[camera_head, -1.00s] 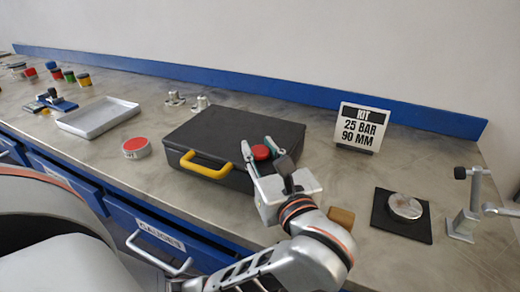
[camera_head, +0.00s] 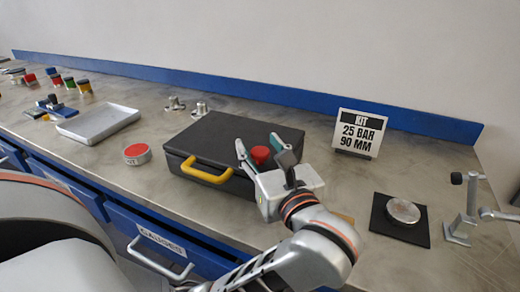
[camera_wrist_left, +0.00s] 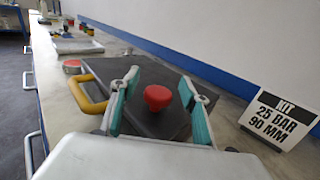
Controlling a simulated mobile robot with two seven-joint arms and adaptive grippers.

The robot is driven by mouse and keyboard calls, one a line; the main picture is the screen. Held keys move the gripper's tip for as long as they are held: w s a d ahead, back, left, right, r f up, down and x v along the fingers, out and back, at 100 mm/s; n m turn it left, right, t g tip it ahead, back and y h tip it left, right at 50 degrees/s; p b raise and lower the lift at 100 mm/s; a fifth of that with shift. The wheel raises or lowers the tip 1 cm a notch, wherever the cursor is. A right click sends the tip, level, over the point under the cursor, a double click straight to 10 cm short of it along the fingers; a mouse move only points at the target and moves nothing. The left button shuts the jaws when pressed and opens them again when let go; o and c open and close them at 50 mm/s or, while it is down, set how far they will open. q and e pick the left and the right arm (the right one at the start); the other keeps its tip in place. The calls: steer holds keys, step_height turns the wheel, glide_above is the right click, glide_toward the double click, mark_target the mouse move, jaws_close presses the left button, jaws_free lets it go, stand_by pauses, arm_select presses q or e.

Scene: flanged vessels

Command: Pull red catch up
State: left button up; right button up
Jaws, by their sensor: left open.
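The red catch (camera_head: 261,154) is a round red knob at the front right of the black case (camera_head: 215,133), which lies shut on the bench with a yellow handle (camera_head: 207,168) on its front. My left gripper (camera_head: 257,145) is open, with its green-padded fingers on either side of the red knob. In the left wrist view the red catch (camera_wrist_left: 158,97) sits between the two open fingers, with a gap visible on each side. Whether the pads touch it cannot be told in the head view. My right gripper is not in view.
A sign reading KIT 25 BAR 90 MM (camera_head: 360,132) stands right of the case. A black pad with a metal disc (camera_head: 403,211) and a clamp stand (camera_head: 466,210) are farther right. A red-topped tin (camera_head: 137,154) and a grey tray (camera_head: 98,123) lie left.

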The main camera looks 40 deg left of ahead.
mark_target(260, 151)
arm_select(q)
step_height(260, 151, up, 9)
steer(key=shift+r, duration=0.15)
steer(key=shift+s, duration=0.1)
stand_by(0.7)
